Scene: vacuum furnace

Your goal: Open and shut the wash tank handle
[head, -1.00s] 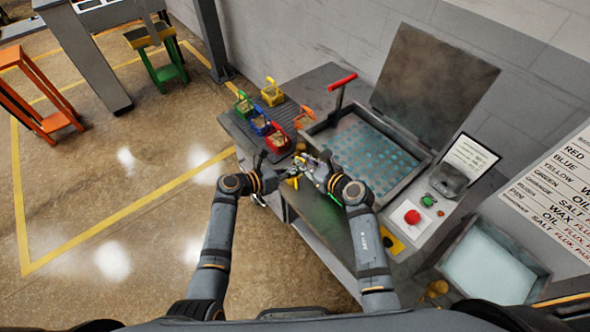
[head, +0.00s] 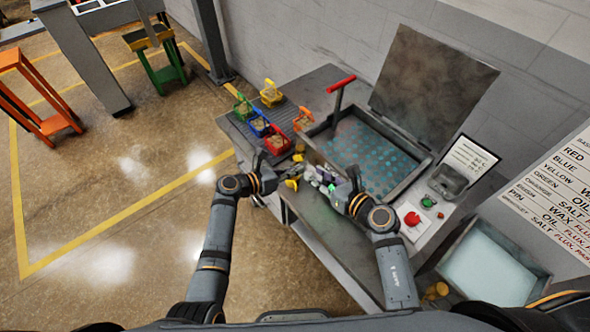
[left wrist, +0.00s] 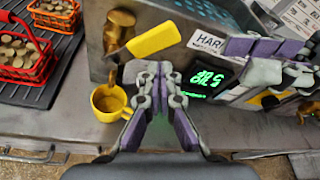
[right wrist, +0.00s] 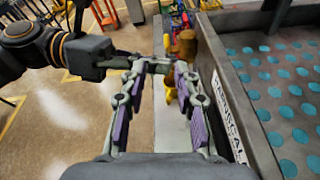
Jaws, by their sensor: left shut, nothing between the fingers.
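The wash tank (head: 318,160) stands on the bench with its lid (head: 430,85) raised. In the left wrist view a brass valve (left wrist: 121,22) with a yellow lever handle (left wrist: 155,40) sits on the tank's front. The handle points right and slightly up. My left gripper (left wrist: 157,66) is shut and empty, its tips just below the handle; I cannot tell whether they touch it. My right gripper (right wrist: 158,66) is open and empty, beside the tank's front wall (right wrist: 220,95). It also shows at the right of the left wrist view (left wrist: 262,70).
A yellow cup (left wrist: 110,102) stands below the valve. A green-lit display (left wrist: 207,82) is right of it. Small coloured baskets (head: 278,138) stand on a dark mat left of the tank. A red-gripped lever (head: 341,82) rises at the tank's back left. A red button (head: 411,218) is at right.

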